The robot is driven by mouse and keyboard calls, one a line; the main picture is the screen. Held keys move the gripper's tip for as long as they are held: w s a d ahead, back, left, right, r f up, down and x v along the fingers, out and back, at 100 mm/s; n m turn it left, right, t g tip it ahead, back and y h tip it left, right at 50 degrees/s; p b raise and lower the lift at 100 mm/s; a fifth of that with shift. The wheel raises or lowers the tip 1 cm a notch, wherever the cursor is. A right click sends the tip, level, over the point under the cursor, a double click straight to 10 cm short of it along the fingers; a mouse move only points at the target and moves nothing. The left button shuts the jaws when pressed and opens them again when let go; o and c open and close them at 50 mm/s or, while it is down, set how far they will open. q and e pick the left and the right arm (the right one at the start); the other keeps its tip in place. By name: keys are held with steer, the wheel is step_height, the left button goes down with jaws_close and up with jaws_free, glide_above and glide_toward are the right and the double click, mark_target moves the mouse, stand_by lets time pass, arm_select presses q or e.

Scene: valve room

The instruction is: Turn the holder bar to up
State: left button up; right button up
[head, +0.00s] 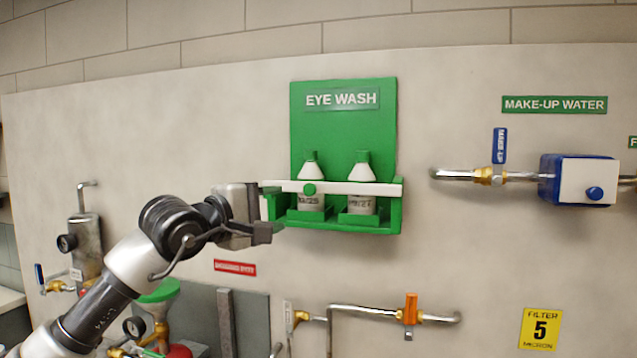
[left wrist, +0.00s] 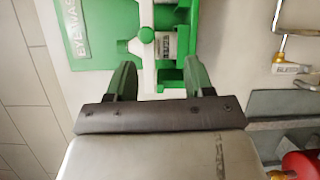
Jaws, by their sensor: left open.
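The holder bar (head: 342,187) is a white bar lying level across the front of the green eye wash station (head: 343,115). It crosses two white bottles, left (head: 310,172) and right (head: 361,172), and has a round green knob (head: 309,188). My left gripper (head: 274,211) is open at the bar's left end. In the left wrist view the bar (left wrist: 147,60) shows between the two open fingers (left wrist: 160,66), closer to the left finger, with the knob (left wrist: 147,35) beyond them. I cannot tell whether a finger touches the bar. My right gripper is out of view.
A make-up water line with a blue-handled valve (head: 499,160) and a blue box (head: 578,180) is at the right. Below run a pipe with an orange-handled valve (head: 410,310) and a yellow filter sign (head: 540,329).

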mark_target(307, 190)
arm_select(q)
steer(key=shift+m+t, duration=0.3)
steer(key=p+x, duration=0.1)
steer(key=x, duration=0.2)
steer(key=r+p+x, duration=0.1)
steer(key=p+x, duration=0.1)
steer(key=x, duration=0.1)
steer(key=r+p+x, duration=0.1)
steer(key=p+x, duration=0.1)
steer(key=x, duration=0.1)
steer(key=shift+w+d, duration=0.1)
steer(key=shift+w, duration=0.05)
steer(key=shift+w+d+f+p, duration=0.15)
steer(key=shift+w+d+p, duration=0.1)
steer(key=shift+p, duration=0.1)
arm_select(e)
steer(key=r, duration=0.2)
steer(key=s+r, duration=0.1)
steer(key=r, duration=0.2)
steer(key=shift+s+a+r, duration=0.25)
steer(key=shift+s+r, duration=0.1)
arm_select(q)
jaws_close()
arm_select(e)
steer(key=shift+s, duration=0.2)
